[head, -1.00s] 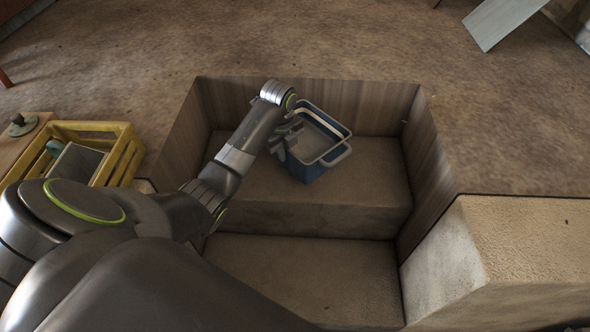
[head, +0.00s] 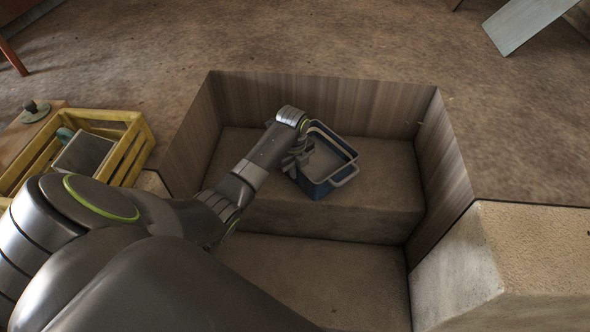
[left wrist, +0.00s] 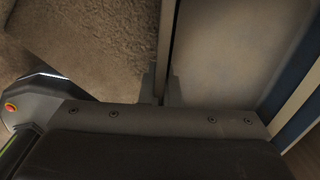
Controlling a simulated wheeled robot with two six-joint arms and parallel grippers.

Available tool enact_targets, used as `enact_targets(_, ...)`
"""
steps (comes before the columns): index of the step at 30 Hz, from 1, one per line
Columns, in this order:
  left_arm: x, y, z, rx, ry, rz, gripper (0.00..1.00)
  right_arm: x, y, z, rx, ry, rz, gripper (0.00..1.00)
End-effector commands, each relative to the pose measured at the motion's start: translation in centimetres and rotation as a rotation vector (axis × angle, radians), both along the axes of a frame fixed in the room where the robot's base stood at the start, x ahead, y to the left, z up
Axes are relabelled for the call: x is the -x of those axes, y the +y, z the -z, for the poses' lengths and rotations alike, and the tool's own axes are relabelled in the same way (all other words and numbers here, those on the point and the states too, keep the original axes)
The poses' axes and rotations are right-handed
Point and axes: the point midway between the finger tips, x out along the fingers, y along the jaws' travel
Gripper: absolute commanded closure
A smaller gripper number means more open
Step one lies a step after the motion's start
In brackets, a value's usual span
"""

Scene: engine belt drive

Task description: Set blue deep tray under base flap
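The blue deep tray (head: 318,187) has a pale interior, a light band at its rim and a handle loop on its right side. It is over the upper step inside the wood-walled pit; I cannot tell whether it touches the step. My left gripper (head: 297,158) is at the tray's left side. In the left wrist view, the fingers of my left gripper (left wrist: 160,88) stand on either side of a thin tray wall and look shut on it. The tray's pale inside (left wrist: 225,50) fills the right of that view. I cannot make out the base flap. My right gripper is out of view.
The pit has an upper step (head: 385,185), a lower floor (head: 320,280) and wooden walls (head: 450,165). A yellow crate (head: 137,150) stands left of it. A pale block (head: 530,250) stands at right. A light panel (head: 525,22) lies at the far right.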

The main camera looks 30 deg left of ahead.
Motion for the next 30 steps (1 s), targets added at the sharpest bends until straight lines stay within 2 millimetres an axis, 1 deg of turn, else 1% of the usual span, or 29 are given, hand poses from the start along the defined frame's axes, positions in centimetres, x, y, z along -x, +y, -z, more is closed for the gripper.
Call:
enact_targets(5,0.0,0.0,0.2,0.000,-0.001,0.000,1.00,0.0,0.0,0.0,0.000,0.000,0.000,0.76)
enact_targets(6,0.0,0.0,0.2,0.000,0.000,0.000,0.92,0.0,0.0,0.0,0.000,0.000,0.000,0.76)
enact_targets(10,0.0,0.0,0.2,0.000,0.000,0.000,0.76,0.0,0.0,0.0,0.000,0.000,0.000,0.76)
enact_targets(18,0.0,0.0,0.2,0.000,0.000,0.000,0.76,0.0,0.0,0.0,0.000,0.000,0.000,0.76)
enact_targets(23,0.0,0.0,-0.7,0.000,-0.001,0.000,0.76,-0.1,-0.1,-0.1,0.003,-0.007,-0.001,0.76)
enact_targets(25,0.0,0.0,-1.5,0.000,-0.002,0.000,0.76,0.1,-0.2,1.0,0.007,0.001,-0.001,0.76)
enact_targets(30,0.0,0.1,-4.0,-0.001,-0.003,0.001,0.76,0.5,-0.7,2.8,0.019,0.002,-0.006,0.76)
